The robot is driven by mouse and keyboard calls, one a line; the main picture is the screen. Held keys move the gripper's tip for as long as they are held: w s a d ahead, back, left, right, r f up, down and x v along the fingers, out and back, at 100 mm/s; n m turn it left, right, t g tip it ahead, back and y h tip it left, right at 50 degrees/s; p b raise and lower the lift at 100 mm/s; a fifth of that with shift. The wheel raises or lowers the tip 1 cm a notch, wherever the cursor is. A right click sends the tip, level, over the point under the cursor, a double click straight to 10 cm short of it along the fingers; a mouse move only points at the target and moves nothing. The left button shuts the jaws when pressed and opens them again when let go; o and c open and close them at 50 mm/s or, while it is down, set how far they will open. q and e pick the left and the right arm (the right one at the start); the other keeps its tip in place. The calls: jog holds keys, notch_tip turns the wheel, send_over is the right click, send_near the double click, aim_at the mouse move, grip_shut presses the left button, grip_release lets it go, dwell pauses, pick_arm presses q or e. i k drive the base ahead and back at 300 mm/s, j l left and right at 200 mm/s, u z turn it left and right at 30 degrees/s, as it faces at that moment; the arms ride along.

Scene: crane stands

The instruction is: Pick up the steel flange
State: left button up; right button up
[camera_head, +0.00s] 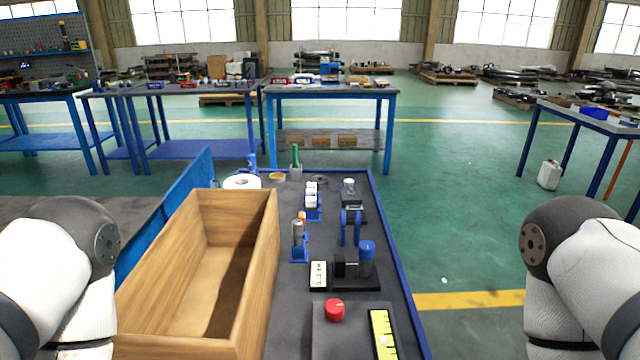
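I cannot tell for sure which thing is the steel flange. A pale, round, ring-like piece (241,182) lies at the far left of the near bench, behind the wooden box, and could be it. A small silver-topped piece (349,186) sits on a dark stand at the back right of the bench; it is too small to make out clearly. Only links of my two arms show, at the lower left and lower right. Neither gripper is in view.
An open, empty wooden box (259,288) stands at the bench's left. Blue stands (299,250), a dark fixture with a blue-capped cylinder (367,260), a red knob (335,310) and a yellow strip (382,335) occupy the rest.

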aim_at(322, 181)
jog(key=k+l+z, duration=0.1)
jog(key=l+z, duration=0.7)
jog(key=z, duration=0.2)
jog(key=i+l+z, duration=0.6)
jog(key=i, duration=0.2)
jog(key=i+j+u, duration=0.2)
jog(key=i+u, duration=0.25)
jog(key=i, duration=0.2)
jog(key=i+u, duration=0.4)
jog(key=i, duration=0.25)
jog(key=i+l+u, duration=0.2)
jog(key=i+u, duration=0.25)
jog(key=i, duration=0.2)
jog(key=i+u, duration=0.75)
jog(key=u, duration=0.15)
jog(key=i+l+u, duration=0.25)
jog(key=u, duration=0.15)
jog(key=i+l+u, duration=0.45)
jog(key=k+j, duration=0.05)
